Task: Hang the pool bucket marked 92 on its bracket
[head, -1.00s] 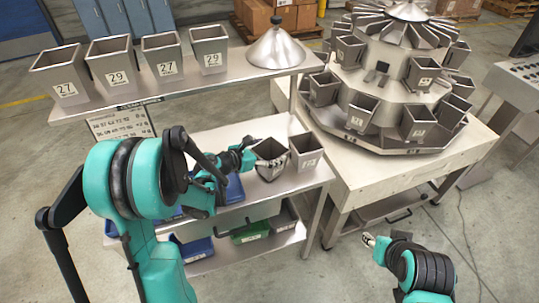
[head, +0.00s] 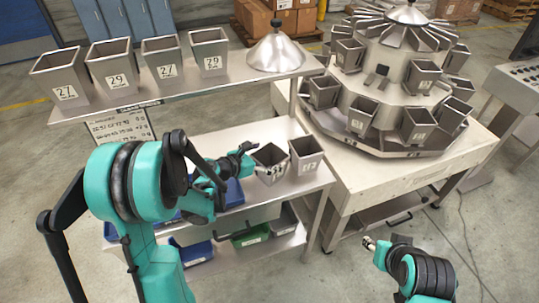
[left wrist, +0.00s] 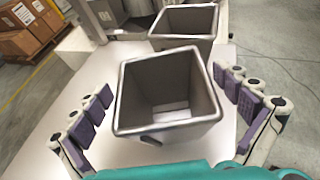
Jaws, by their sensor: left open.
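A grey tapered metal bucket (head: 268,163) stands on the lower bench; its label is partly covered and I cannot read it as 92. In the left wrist view the bucket (left wrist: 168,95) sits between the spread purple pads of my left gripper (left wrist: 168,112), which is open with gaps on both sides. In the head view my left gripper (head: 245,158) is at the bucket's left side. The weigher (head: 405,85) carries rings of buckets; a gap in its upper ring shows a small dark fitting (head: 376,78). My right gripper (head: 370,243) is low at right, its jaw opening unclear.
Another bucket (head: 306,155) stands close to the right of the first. Several numbered buckets and a metal cone (head: 276,54) stand on the upper shelf (head: 180,84). Blue and green bins sit below. The weigher's table (head: 365,180) has a clear front edge.

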